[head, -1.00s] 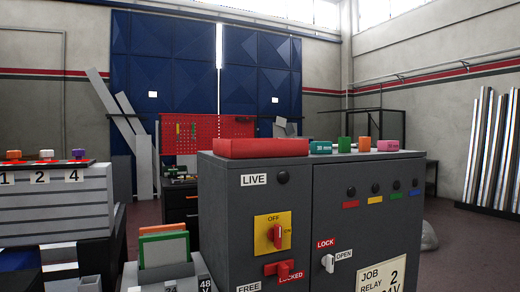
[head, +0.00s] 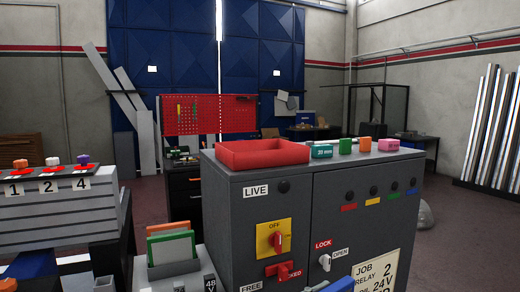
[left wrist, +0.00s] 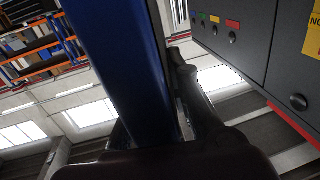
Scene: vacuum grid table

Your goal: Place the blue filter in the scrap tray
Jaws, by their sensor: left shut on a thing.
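The blue filter (left wrist: 115,65) is a long, flat blue piece in the left wrist view. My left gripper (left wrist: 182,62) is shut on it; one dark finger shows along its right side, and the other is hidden. In the head view a blue piece (head: 341,285) shows at the bottom edge, in front of the cabinet; it looks like the same filter, mostly cut off. The scrap tray appears to be the red open tray (head: 262,165) on top of the grey cabinet, and its visible inside looks empty. My right gripper is not in view.
The grey cabinet (head: 300,205) has switches on its front. Several small coloured blocks (head: 345,146) stand right of the tray. At left is a grey unit (head: 55,215) with numbered spots. A holder (head: 172,268) with orange and green plates stands left of the cabinet.

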